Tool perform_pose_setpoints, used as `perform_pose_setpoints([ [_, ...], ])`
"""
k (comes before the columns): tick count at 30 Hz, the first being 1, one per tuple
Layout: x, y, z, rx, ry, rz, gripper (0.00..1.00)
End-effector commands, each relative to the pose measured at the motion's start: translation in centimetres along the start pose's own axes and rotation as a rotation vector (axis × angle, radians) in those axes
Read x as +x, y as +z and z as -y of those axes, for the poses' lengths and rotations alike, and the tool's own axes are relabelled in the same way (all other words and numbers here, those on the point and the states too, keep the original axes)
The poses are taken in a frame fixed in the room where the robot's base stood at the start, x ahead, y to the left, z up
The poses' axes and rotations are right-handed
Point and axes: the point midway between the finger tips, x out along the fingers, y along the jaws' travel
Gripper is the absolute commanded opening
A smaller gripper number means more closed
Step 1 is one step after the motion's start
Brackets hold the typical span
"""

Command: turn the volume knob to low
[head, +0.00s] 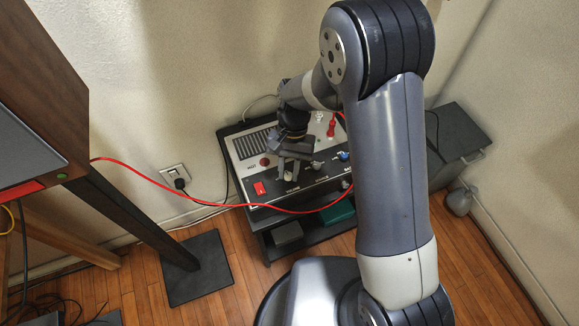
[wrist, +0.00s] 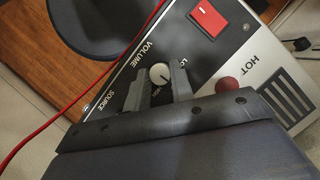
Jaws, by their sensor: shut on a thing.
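The volume knob (wrist: 159,74) is a small pale round knob below the printed word VOLUME in the wrist view. My gripper (wrist: 160,82) has its two grey fingers on either side of it, shut on it. A dark mark shows on the knob's lower right side, but its exact pointing is hard to read. A partly covered label starting with L is beside the right finger. In the head view my gripper (head: 291,168) reaches down onto the control panel (head: 240,146) and hides the knob.
A red switch (head: 259,188) and a red round button (head: 265,161) are close to my gripper. A blue knob (head: 343,155) and a red lever (head: 331,126) are to the right. A red cable (head: 190,194) hangs across the panel's front.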

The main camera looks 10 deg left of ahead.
Motion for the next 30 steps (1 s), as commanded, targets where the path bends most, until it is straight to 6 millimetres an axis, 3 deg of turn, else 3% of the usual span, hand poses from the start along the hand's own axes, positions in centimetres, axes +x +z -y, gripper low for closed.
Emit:
perform_pose_setpoints([
  [18, 0.05, 0.18, 0.46, -0.542, 0.225, 0.0, 0.0],
  [30, 0.12, 0.29, 0.57, -0.813, 0.338, 0.001, 0.0],
])
